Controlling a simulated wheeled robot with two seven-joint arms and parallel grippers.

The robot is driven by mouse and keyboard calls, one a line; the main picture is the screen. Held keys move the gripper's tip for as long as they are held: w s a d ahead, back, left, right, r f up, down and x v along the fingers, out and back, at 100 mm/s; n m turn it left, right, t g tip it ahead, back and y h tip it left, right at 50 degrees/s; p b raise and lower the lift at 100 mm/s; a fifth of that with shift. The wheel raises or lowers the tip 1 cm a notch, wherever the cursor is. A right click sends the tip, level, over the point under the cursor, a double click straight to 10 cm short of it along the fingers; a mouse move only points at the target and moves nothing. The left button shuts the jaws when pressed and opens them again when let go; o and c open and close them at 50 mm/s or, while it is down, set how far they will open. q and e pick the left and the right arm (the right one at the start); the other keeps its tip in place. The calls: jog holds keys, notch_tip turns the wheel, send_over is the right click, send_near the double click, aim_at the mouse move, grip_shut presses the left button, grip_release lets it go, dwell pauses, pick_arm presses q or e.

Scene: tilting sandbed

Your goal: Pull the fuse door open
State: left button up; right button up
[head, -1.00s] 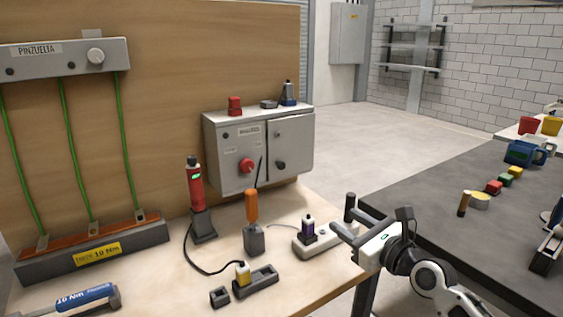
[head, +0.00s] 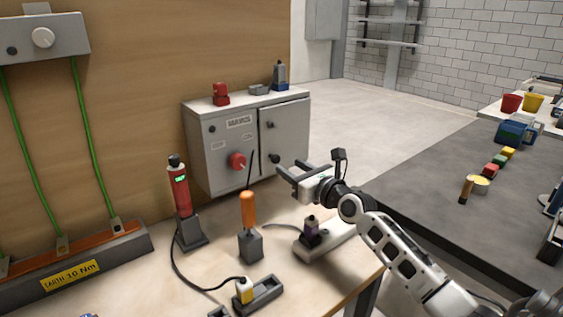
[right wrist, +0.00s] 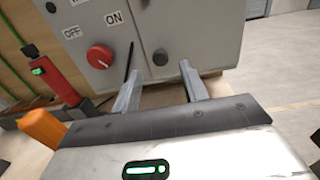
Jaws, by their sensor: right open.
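The grey fuse box (head: 222,165) stands at the back of the bench, with a red rotary knob (head: 237,160) on its left part. The fuse door (head: 285,133) is its right front panel, with a small dark knob (head: 275,158). The door looks shut. My right gripper (head: 284,170) is open and empty, in front of the door's lower part. In the right wrist view, its two fingers (right wrist: 160,84) point at the box, and the dark door knob (right wrist: 160,57) shows just beyond and between them, apart from them. My left gripper is not in view.
An orange-handled screwdriver (head: 248,209) stands in a holder left of my right gripper. A red tool (head: 179,189) stands farther left. Small items sit on the box top. A dark table (head: 420,180) is at right.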

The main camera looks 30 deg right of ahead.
aim_at(277, 159)
jog(key=w, duration=0.4)
jog(key=shift+w+a, duration=0.1)
jog(key=shift+a, duration=0.05)
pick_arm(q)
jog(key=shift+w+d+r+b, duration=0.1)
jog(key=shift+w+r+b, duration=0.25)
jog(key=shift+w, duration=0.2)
pick_arm(e)
jog(key=shift+w, duration=0.45)
